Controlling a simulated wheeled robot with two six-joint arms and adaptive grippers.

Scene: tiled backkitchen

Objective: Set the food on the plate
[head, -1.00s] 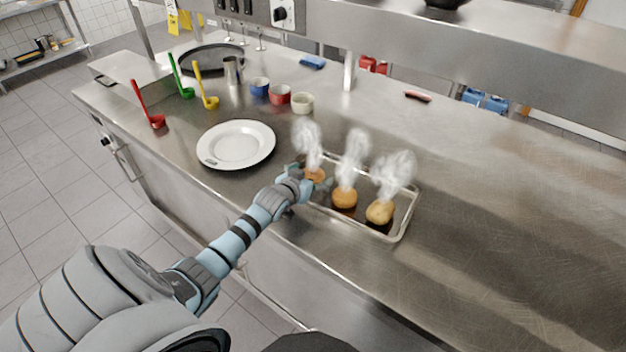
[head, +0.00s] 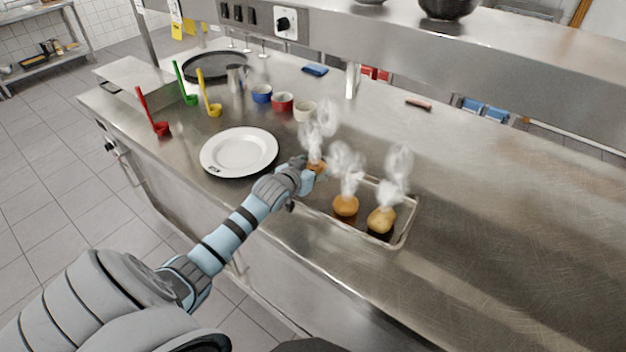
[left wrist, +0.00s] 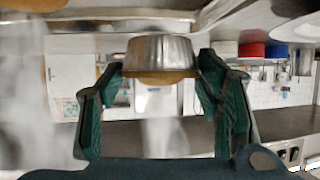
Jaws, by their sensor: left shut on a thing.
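My left gripper (head: 305,172) is shut on a golden-brown food (head: 317,168), lifted a little at the left end of the tray. In the left wrist view, which looks upside down, the food (left wrist: 160,78) sits in a fluted metal cup between the two green fingers (left wrist: 160,75). Two more foods, a middle one (head: 346,206) and a right one (head: 381,220), stand steaming in the metal tray (head: 411,222). The white round plate (head: 238,152) is empty, left of the gripper. My right gripper is not in view.
Blue (head: 261,94), red (head: 282,102) and cream (head: 305,111) bowls stand behind the plate. Red (head: 160,128), green (head: 190,99) and yellow (head: 214,110) ladles are at the left. A raised shelf runs along the back. The counter right of the tray is clear.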

